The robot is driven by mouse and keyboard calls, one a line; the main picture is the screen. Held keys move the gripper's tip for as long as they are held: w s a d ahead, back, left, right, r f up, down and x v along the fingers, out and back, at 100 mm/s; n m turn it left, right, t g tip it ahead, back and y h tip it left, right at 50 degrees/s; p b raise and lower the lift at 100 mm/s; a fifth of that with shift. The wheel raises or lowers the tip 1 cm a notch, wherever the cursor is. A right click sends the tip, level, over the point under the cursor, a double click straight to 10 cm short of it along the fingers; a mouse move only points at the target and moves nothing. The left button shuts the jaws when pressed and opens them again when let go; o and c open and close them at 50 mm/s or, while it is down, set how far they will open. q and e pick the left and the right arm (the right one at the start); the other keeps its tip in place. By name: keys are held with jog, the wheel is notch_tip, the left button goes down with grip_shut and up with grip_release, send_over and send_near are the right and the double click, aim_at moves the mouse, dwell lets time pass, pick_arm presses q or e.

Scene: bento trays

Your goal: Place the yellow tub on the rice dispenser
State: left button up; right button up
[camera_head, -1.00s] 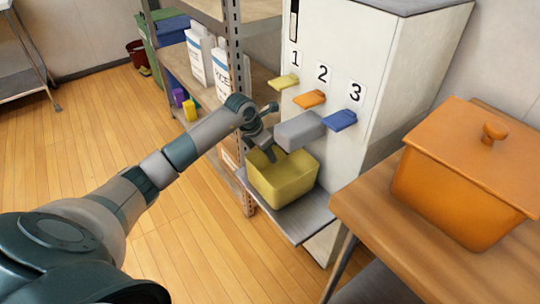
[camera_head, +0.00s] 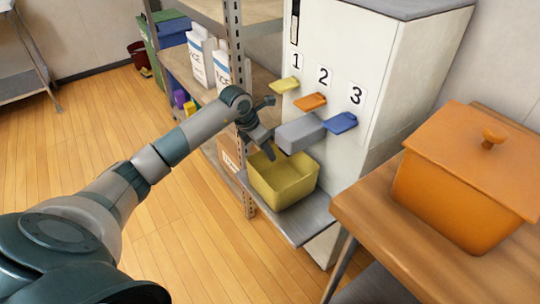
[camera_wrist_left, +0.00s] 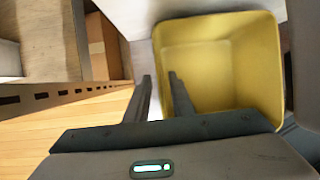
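The yellow tub (camera_head: 284,190) stands upright on the grey shelf (camera_head: 305,220) of the white rice dispenser (camera_head: 385,90), below the grey spout (camera_head: 300,132). It looks empty in the left wrist view (camera_wrist_left: 205,65). My left gripper (camera_head: 268,150) is at the tub's left rear rim, its fingertips a little above it. In the left wrist view its two fingers (camera_wrist_left: 161,92) are apart, with the tub's side wall seen in the gap between them. I see no firm contact. My right gripper is not in view.
Yellow, orange and blue levers (camera_head: 311,101) numbered 1 to 3 stick out above the tub. A metal rack (camera_head: 238,110) with white rice bags stands close at the left. An orange lidded box (camera_head: 455,195) sits on a wooden table (camera_head: 385,225) at the right.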

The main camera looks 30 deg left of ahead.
pick_arm(q)
jog(key=v, duration=0.8)
jog(key=shift+r+p, duration=0.15)
jog(key=shift+p, duration=0.2)
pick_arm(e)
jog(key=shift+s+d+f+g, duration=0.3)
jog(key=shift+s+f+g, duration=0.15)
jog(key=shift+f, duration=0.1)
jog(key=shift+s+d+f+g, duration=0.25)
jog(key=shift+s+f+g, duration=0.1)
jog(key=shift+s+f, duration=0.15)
